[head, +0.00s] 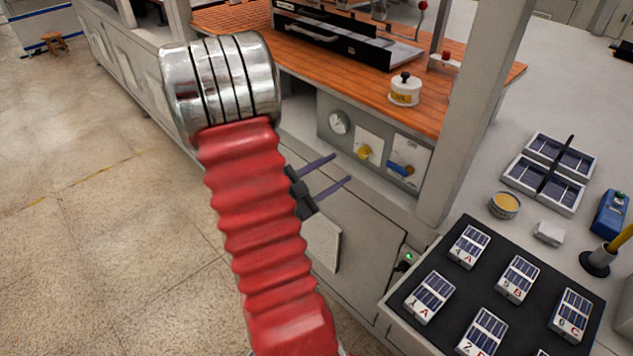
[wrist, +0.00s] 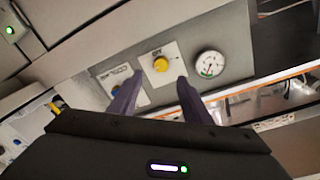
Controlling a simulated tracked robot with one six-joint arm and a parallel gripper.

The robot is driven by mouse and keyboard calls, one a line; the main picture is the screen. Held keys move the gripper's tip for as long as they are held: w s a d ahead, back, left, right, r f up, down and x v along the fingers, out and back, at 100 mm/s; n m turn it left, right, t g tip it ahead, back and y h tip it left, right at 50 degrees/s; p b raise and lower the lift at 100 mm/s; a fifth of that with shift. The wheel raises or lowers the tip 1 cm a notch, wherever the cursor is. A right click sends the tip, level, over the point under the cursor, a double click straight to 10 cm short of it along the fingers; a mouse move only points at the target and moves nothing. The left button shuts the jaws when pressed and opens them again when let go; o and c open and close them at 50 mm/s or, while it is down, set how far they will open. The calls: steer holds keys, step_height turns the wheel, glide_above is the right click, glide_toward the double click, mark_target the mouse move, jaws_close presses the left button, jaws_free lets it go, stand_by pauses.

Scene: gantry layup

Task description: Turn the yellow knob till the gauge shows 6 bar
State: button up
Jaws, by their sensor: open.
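The yellow knob (head: 364,152) sits on a white plate on the grey front panel below the orange worktop. It also shows in the wrist view (wrist: 160,64), just beyond and between my fingertips. The round white gauge (head: 339,123) is left of the knob in the head view and right of it in the wrist view (wrist: 209,65). Its needle is too small to read. My gripper (head: 342,170) is open, with two purple fingers pointing at the panel. In the wrist view my gripper (wrist: 158,88) has a clear gap between its fingers, apart from the knob.
A blue handle (head: 400,168) is on its own plate right of the knob. A grey post (head: 470,110) stands right of the panel. A black tray (head: 455,320) with several labelled panel blocks lies at lower right.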

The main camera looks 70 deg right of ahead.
steer(key=shift+v, duration=2.75)
